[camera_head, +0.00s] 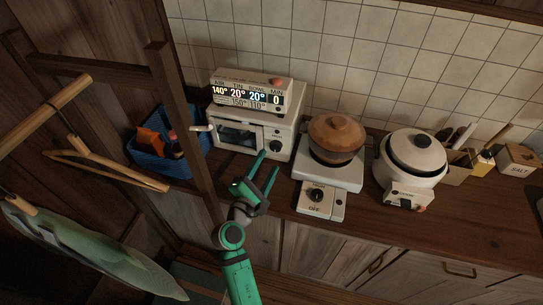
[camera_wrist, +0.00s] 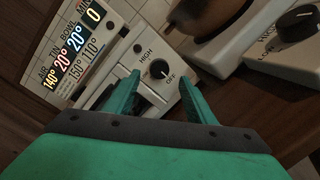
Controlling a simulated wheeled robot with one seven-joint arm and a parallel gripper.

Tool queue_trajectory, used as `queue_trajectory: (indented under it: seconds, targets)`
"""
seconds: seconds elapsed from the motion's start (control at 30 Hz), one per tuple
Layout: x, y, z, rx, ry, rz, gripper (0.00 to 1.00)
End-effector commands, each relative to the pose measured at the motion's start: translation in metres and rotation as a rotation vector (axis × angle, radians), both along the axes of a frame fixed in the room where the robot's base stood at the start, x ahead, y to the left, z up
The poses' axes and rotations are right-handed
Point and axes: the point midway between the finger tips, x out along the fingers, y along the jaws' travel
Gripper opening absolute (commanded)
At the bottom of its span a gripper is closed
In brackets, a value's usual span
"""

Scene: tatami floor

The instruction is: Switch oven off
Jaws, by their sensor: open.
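The white toaster oven (camera_head: 268,124) stands on the counter against the tiled wall. Its black knob (camera_head: 275,147) is at the right of its front. In the wrist view the oven knob (camera_wrist: 160,69) lies between HIGH and OFF labels, and its pointer direction is hard to tell. My green gripper (camera_head: 267,168) is open and empty in front of the oven, below the knob in the head view. In the wrist view my fingers (camera_wrist: 158,92) sit either side of the knob, apart from it as far as I can tell.
A display (camera_head: 246,94) on the oven reads 140°, 20°, 20°, 0. A hot plate (camera_head: 330,175) with a brown pot (camera_head: 337,138) stands to the right, then a white rice cooker (camera_head: 408,160). A blue basket (camera_head: 150,158) and a wooden post (camera_head: 186,130) are left.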

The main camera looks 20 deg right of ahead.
Motion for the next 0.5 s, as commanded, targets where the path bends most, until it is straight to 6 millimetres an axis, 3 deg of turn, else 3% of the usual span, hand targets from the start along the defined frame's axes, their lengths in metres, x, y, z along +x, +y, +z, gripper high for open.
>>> queue_trajectory:
  seconds: [0.2,0.5]
  targets:
    - [-0.026,0.022,-0.001,0.0,0.002,0.0,0.5]
    - [-0.036,0.031,0.0,0.0,0.0,-0.001,0.5]
